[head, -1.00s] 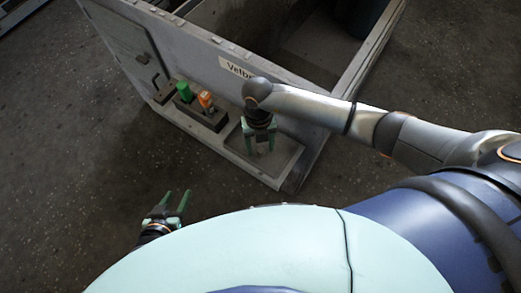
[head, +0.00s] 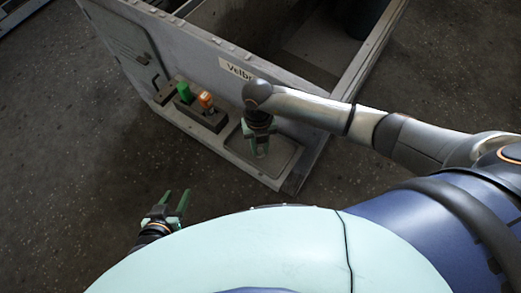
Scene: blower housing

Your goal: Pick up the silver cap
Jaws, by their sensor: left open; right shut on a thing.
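My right gripper (head: 261,146) points down over the shallow grey tray (head: 278,168) at the right end of the housing's ledge. It is shut on a small pale thing, the silver cap (head: 261,153), of which only a little shows between the fingertips. I cannot tell whether the cap touches the tray. My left gripper (head: 177,203) is open and empty above the floor at the lower left, apart from the ledge.
A green piece (head: 184,92) and an orange piece (head: 206,100) stand in a dark holder (head: 208,121) left of the tray. The housing wall (head: 200,57) with a label (head: 236,70) rises behind them. The floor (head: 90,190) at left is clear.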

